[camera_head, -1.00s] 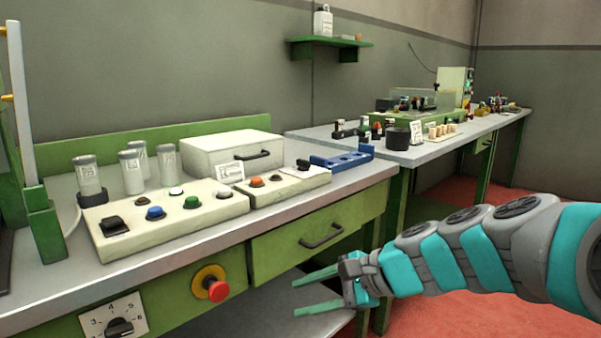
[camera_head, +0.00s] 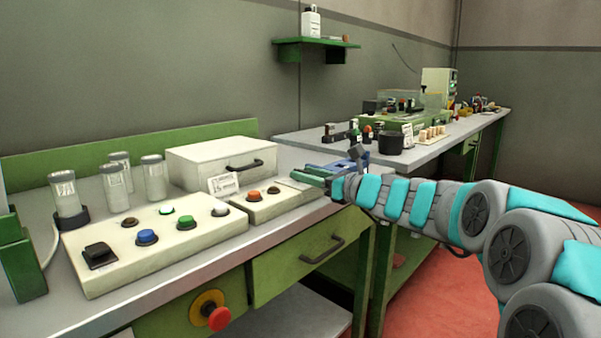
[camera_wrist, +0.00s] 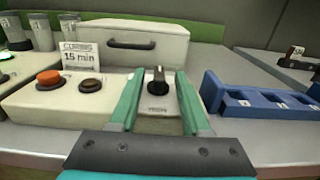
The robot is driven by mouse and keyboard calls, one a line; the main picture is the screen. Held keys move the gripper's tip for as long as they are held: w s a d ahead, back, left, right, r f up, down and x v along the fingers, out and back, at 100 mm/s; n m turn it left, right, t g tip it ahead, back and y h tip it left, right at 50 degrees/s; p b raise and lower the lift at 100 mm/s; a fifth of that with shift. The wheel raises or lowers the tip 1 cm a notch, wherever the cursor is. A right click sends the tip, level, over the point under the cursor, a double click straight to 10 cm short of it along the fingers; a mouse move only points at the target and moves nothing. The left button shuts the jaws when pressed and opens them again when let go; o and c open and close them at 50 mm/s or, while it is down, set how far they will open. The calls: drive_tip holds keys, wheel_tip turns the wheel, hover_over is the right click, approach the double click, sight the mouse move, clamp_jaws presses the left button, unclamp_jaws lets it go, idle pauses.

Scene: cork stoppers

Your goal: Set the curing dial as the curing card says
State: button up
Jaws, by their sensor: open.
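The curing card (camera_wrist: 78,57) stands upright on the small cream panel and reads "CURING 15 min" in the wrist view. It shows small in the head view (camera_head: 223,186). The curing dial (camera_wrist: 158,83) is a black knob with a pale pointer mark facing up, away from me. Small lettering below it is too blurred to read. My gripper (camera_wrist: 160,80) is open, with its two green fingers either side of the dial; I cannot tell whether they touch it. In the head view my gripper (camera_head: 316,177) hides the dial.
An orange button (camera_wrist: 49,78) and a dark button (camera_wrist: 90,85) sit left of the dial. A cream box with a handle (camera_wrist: 130,37) stands behind. A blue slotted rack (camera_wrist: 262,101) is close on the right. A larger button panel (camera_head: 160,240) lies left.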

drive_tip(key=shift+x, duration=1)
clamp_jaws()
